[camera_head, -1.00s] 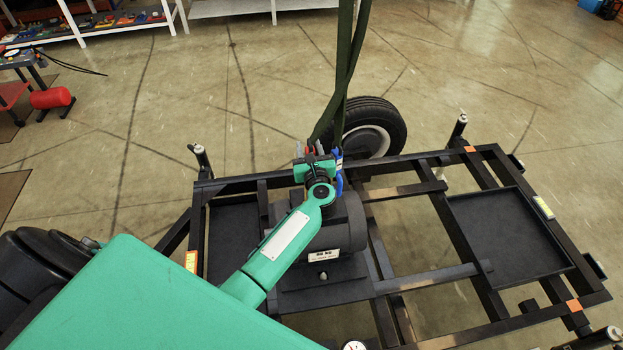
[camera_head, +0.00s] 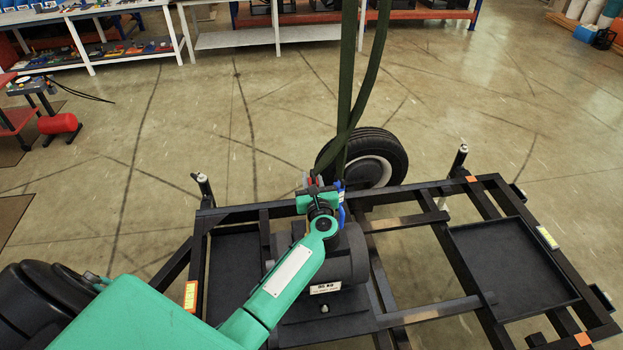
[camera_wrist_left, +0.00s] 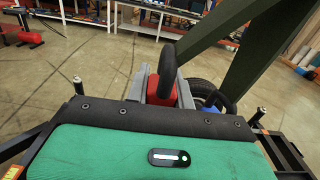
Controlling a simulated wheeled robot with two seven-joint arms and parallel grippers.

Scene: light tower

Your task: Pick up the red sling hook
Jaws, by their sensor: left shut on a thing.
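The red sling hook (camera_head: 314,181) is at the lower end of dark green straps (camera_head: 352,90). In the left wrist view the red hook (camera_wrist_left: 184,95) sits between grey fingers, with a dark ring above it. My left gripper (camera_head: 313,184) is shut on the red hook, above the dark motor-like block on the frame. The blue hook (camera_head: 341,205) hangs just right of the gripper, and it also shows in the left wrist view (camera_wrist_left: 210,104). The lower part of the red hook is hidden by my gripper. My right gripper is not in view.
A black metal frame (camera_head: 404,218) with trays and upright posts surrounds the block (camera_head: 345,262). White shelves (camera_head: 250,38) stand at the back.

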